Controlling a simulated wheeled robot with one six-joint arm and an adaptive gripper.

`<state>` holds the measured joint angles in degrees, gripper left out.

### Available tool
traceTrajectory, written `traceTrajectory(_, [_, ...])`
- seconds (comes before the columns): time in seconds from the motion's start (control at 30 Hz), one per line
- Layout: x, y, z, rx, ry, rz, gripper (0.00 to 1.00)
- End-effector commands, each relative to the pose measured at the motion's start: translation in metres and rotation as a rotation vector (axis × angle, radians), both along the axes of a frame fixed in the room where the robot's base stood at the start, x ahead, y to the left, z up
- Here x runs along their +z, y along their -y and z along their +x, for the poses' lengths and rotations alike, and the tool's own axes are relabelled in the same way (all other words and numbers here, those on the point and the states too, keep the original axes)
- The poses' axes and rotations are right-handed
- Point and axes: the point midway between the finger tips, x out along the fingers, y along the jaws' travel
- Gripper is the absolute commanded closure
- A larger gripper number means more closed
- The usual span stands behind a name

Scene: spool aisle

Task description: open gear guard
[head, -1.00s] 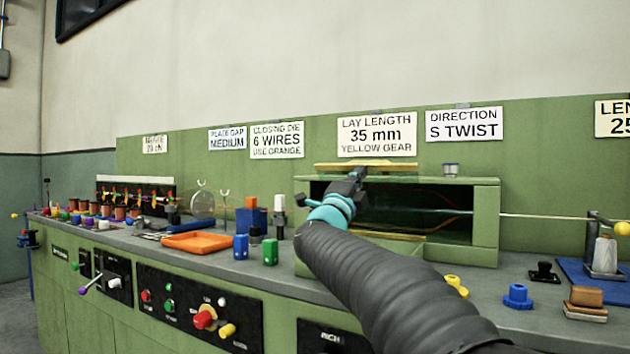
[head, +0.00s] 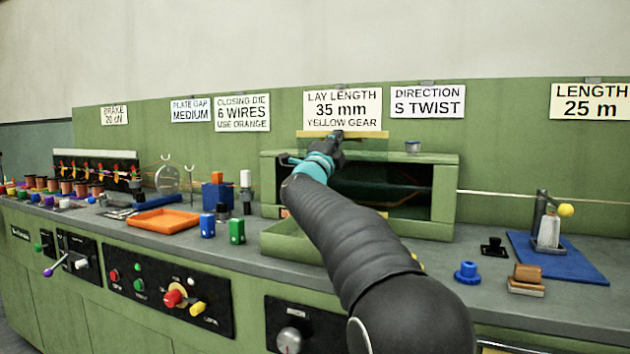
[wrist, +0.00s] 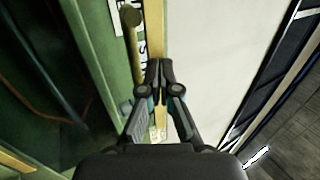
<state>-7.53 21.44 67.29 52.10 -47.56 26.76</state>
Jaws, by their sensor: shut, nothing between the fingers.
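The gear guard (head: 375,148) is a clear greenish panel with a yellow edge bar (head: 365,134). It stands raised above the top of the green gear housing (head: 445,200), in front of the lay length sign. The housing's dark front opening (head: 385,190) is uncovered, partly hidden by my arm. My gripper (head: 338,136) is shut and empty at the bar's left part. In the wrist view my closed fingertips (wrist: 159,64) lie over the yellow bar (wrist: 155,30); I cannot tell whether they touch it. A brass-coloured rod (wrist: 132,18) runs beside the bar.
An orange tray (head: 162,222) and blue and green blocks (head: 237,231) stand left of the housing. A small metal cap (head: 412,147) sits on its top right. A blue mat (head: 560,258) with a clamp-like stand lies to the right. A wire (head: 500,193) runs rightward from the housing.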

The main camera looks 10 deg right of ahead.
Motion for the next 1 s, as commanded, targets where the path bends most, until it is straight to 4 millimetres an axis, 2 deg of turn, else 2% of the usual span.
traceTrajectory(0.47, [-0.003, -0.004, -0.006, 0.0, 0.002, 0.001, 1.0])
traceTrajectory(0.67, [-0.009, -0.019, -0.026, -0.006, 0.003, 0.0, 1.0])
traceTrajectory(1.0, [-0.014, -0.057, -0.083, -0.005, 0.001, 0.001, 1.0])
